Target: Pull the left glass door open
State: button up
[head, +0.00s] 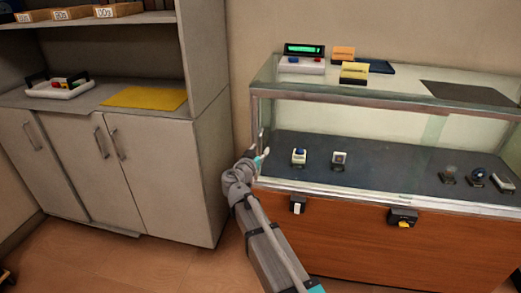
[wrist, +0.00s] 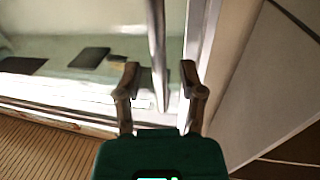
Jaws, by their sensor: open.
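The display case has a glass front, and its left glass door (head: 300,120) looks shut. A slim upright metal handle (head: 261,140) stands near the door's left edge. My gripper (head: 262,158) is at that left edge, low by the handle. In the wrist view the handle (wrist: 157,40) comes down between the two spread fingers of my gripper (wrist: 161,80), with a gap showing on both sides. The gripper is open and not closed on the handle. The exact depth of the handle between the fingers is hard to tell.
Inside the case, small items sit on a dark shelf (head: 380,165). A lit device (head: 303,62) and yellow boxes stand on the case top. A grey cabinet (head: 150,160) stands left of the case, with open wooden floor (head: 190,265) in front.

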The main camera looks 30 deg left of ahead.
jog(key=shift+w, duration=0.5)
jog(key=shift+c, duration=0.2)
grip_shut()
